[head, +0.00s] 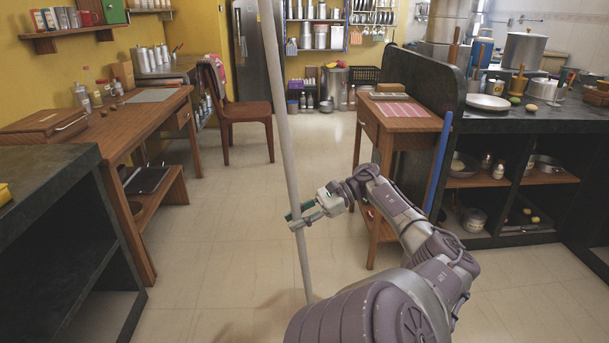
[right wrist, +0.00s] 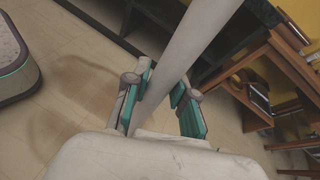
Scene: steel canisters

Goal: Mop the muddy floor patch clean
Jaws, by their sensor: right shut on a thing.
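A long pale pole, the mop handle (head: 285,120), stands nearly upright in the head view, leaning a little. My right gripper (head: 304,216) is shut around its lower part. The right wrist view shows the handle (right wrist: 190,50) passing between the fingers of the right gripper (right wrist: 160,95). The mop head is hidden in both views; the handle's lower end goes behind my right arm. A faint brownish area (head: 238,325) shows on the floor at the bottom of the head view. I cannot tell whether it is mud or shadow. My left gripper is out of view.
A wooden desk (head: 110,128) and dark counter (head: 50,165) stand on the left. A red chair (head: 245,110) stands behind. A small wooden table (head: 398,122) and dark counter with shelves (head: 540,125) are on the right. The tiled floor (head: 240,220) between is clear.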

